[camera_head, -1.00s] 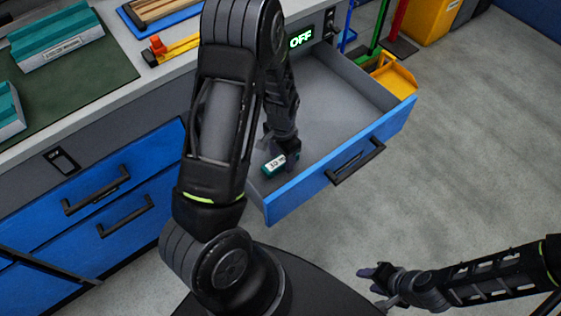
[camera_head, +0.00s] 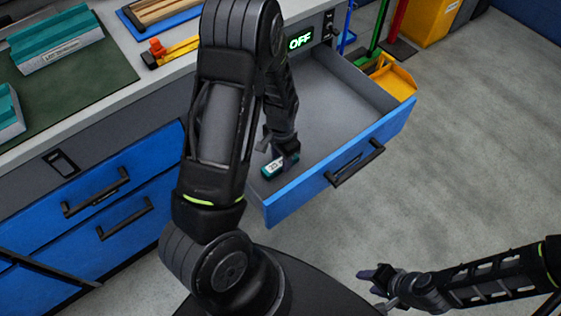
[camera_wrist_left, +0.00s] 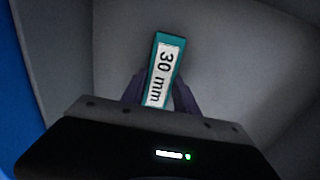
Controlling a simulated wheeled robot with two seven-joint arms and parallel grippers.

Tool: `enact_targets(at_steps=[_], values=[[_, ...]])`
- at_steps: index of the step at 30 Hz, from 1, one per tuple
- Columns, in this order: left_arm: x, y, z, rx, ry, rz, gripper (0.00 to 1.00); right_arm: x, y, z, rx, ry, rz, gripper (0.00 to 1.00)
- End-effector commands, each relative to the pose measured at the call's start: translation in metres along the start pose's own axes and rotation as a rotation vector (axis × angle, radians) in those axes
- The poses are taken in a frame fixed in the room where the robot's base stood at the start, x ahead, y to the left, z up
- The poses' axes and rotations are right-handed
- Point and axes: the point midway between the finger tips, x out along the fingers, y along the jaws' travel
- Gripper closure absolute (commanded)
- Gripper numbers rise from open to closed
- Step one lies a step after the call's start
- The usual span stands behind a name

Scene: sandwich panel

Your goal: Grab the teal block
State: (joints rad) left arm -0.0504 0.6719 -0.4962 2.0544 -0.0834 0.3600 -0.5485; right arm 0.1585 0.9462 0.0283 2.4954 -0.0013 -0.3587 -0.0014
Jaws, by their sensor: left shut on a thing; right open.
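The teal block (camera_head: 274,169) has a white label and is inside the open drawer, near its front left corner. In the left wrist view the block (camera_wrist_left: 175,47) shows its label reading "30 mm". My left gripper (camera_head: 281,160) reaches down into the drawer and is shut on the block. In the left wrist view its two dark fingers (camera_wrist_left: 161,97) are on either side of the block's lower part. Whether the block touches the drawer floor is hard to tell. My right gripper (camera_head: 376,284) is open and empty, above the floor at the lower right.
The blue-fronted drawer (camera_head: 340,165) is pulled out, and its grey floor is otherwise clear. Larger teal pieces (camera_head: 60,40) lie on the green mat (camera_head: 85,82) on the worktop. A yellow dustpan (camera_head: 392,78) stands behind the drawer.

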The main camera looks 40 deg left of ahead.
Motion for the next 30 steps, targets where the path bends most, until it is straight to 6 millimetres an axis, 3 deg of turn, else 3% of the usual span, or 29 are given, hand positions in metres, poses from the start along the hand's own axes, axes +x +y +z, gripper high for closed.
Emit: enact_targets(at_steps=[8, 19, 30], values=[[-0.023, 0.000, -0.001, 0.001, 0.003, -0.001, 1.00, -0.003, -0.001, 0.000, 0.000, 0.000, 0.000, 0.58], [-0.090, 0.000, -0.001, 0.001, 0.004, -0.001, 1.00, -0.011, -0.004, 0.000, 0.001, 0.000, 0.000, 0.58], [-0.100, 0.000, 0.000, 0.000, 0.000, 0.000, 1.00, -0.012, -0.005, 0.000, 0.001, 0.000, 0.000, 0.58]])
